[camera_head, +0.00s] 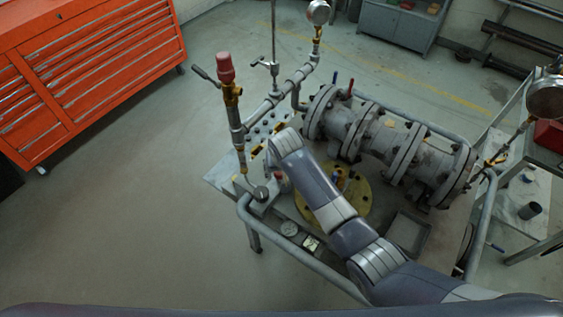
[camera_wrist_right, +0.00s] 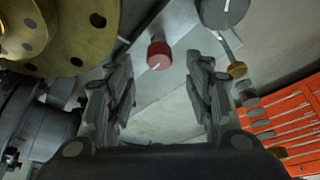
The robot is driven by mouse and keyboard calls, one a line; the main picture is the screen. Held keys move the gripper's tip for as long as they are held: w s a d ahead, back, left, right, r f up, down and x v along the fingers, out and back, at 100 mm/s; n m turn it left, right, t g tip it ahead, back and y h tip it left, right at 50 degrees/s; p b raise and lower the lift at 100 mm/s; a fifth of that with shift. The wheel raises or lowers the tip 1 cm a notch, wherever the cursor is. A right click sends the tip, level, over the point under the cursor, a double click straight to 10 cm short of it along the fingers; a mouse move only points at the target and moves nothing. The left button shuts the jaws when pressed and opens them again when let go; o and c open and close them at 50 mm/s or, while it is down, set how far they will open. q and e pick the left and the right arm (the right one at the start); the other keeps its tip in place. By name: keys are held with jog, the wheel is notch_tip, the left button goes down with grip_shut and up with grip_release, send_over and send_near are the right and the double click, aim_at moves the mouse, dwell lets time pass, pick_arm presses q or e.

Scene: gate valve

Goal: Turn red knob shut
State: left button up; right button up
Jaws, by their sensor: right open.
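The red knob (camera_wrist_right: 160,54) is a small round cap with a white mark on its face. In the right wrist view it lies ahead, between the two fingers of my right gripper (camera_wrist_right: 161,72) as seen from the camera. The fingers are spread apart and empty, with a visible gap on both sides of the knob. In the head view the red knob (camera_head: 282,183) shows only in part beside my right arm, on the valve stand. My right gripper itself is mostly hidden behind the arm there. My left gripper is not in view.
A grey round knob (camera_wrist_right: 222,10) is beside the red knob. A yellow flange (camera_wrist_right: 75,30) is at upper left. In the head view, a red-capped vertical pipe (camera_head: 235,110) and large flanged valve pipe (camera_head: 385,145) flank my arm. Floor left of the stand is clear.

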jog(key=v, duration=0.7)
dwell(0.5)
